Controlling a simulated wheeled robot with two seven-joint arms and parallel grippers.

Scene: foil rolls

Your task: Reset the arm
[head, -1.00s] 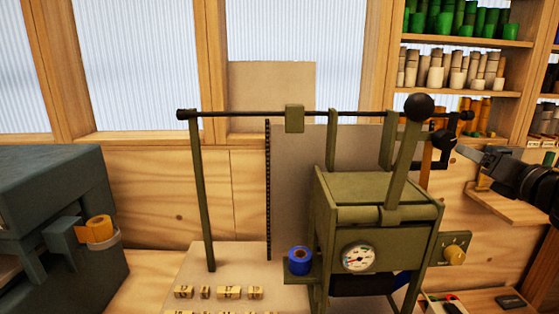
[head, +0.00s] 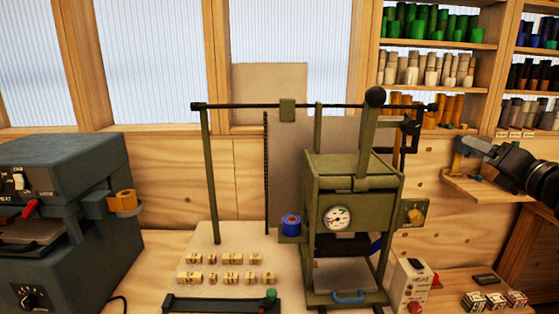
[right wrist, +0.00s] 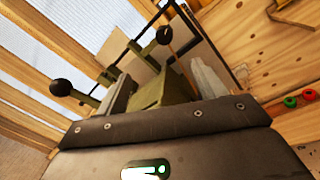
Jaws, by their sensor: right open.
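My right gripper (head: 468,146) comes in from the right in the head view, open and empty, in front of the wall above a small wooden shelf. It is right of the olive-green press (head: 340,170) and apart from it. The press has a lever (head: 368,140) standing upright with a black ball knob (head: 376,97) on top. In the right wrist view the two grey fingers of the right gripper (right wrist: 163,88) are spread, with the press beyond them and nothing between them that I can see held. My left gripper is not in view.
A blue foil roll (head: 290,224) sits beside the press. Several small letter blocks (head: 225,277) lie on the board. A HEAT box (head: 411,285) stands front right. Shelves (head: 435,92) of foil rolls fill the back right.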

